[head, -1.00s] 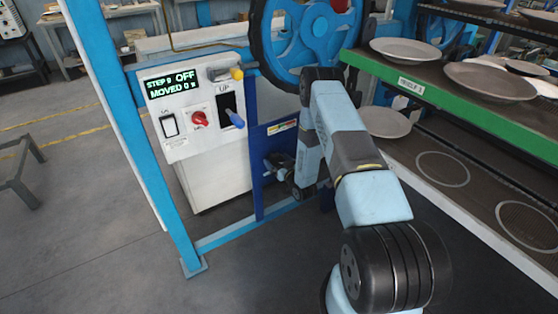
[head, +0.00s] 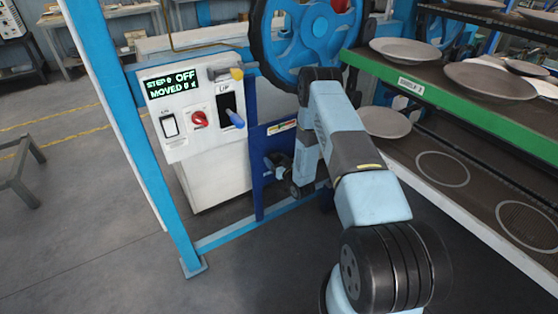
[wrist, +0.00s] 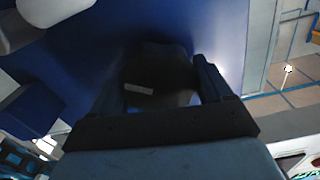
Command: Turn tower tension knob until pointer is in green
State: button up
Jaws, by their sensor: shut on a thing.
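In the wrist view a dark, rounded knob (wrist: 160,72) with a small light mark stands in front of a blue surface (wrist: 85,55). My gripper (wrist: 158,88) has one finger on each side of it and is shut on it. In the head view my gripper (head: 279,164) is at the blue panel (head: 262,192) beside the white control box; the dark parts there are too small to separate knob from fingers. No pointer or green band can be made out in either view.
The white control box (head: 226,176) carries a display (head: 172,85) reading OFF, a red knob (head: 199,119) and a blue-tipped lever (head: 235,118). A blue wheel (head: 318,28) stands above. A green-edged rack (head: 460,110) with plates is close on the right.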

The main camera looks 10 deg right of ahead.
jog(key=shift+d+m, duration=0.2)
jog(key=shift+m, duration=1)
jog(key=shift+d+m, duration=0.15)
jog(key=shift+m, duration=1.05)
jog(key=o, duration=1)
jog(key=shift+c, duration=0.2)
jog(key=shift+a, duration=0.1)
jog(key=v, duration=1.3)
jog(key=shift+s, duration=0.35)
jog(key=shift+w, duration=0.1)
